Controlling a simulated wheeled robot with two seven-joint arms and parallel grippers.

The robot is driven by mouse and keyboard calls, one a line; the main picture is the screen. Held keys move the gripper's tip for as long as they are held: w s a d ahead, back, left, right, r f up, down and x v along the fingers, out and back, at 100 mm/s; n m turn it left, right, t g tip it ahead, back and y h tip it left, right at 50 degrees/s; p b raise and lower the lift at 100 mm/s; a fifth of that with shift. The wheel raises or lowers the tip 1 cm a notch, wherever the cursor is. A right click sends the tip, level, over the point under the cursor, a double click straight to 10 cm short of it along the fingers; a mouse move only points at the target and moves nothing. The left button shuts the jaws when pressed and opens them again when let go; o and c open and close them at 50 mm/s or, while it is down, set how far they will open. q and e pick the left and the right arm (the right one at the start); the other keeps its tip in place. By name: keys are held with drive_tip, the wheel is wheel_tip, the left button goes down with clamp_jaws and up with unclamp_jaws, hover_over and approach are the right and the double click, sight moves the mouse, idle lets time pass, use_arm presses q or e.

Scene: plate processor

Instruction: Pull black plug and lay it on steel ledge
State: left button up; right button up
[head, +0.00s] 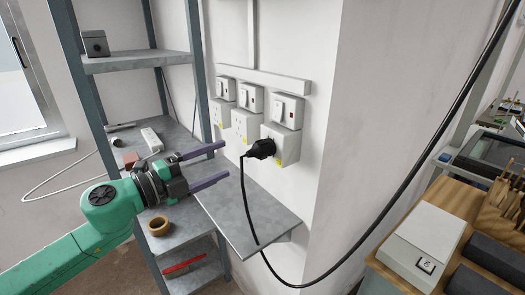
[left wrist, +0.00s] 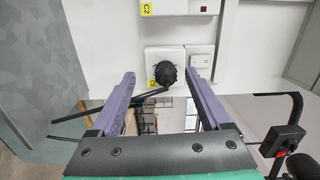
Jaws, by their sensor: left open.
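The black plug (head: 262,149) sits in the rightmost white wall socket (head: 284,148), its cable hanging down. In the left wrist view the plug (left wrist: 166,75) shows between the finger lines, farther ahead. The steel ledge (head: 250,222) is a grey plate on the wall below the sockets; its bare top shows. My left gripper (head: 224,161) is open and empty, its purple fingers pointing at the plug from the left, with a gap left between fingertips and plug. My right gripper is not in view.
Two more sockets (head: 245,125) are left of the plugged one. A grey shelf rack (head: 195,70) stands close behind my left arm, with a tape roll (head: 159,226) on it. The black cable (head: 375,235) loops right past the wall corner. A wooden bench (head: 410,278) stands at right.

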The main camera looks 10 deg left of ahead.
use_arm(q)
drive_tip(key=d, duration=0.1)
drive_tip(key=s+d+m, duration=0.1)
drive_tip(key=d+r+h, duration=0.1)
drive_tip(key=shift+s+g, duration=0.25)
drive_tip(key=shift+g, duration=0.15)
drive_tip(key=shift+a, duration=0.1)
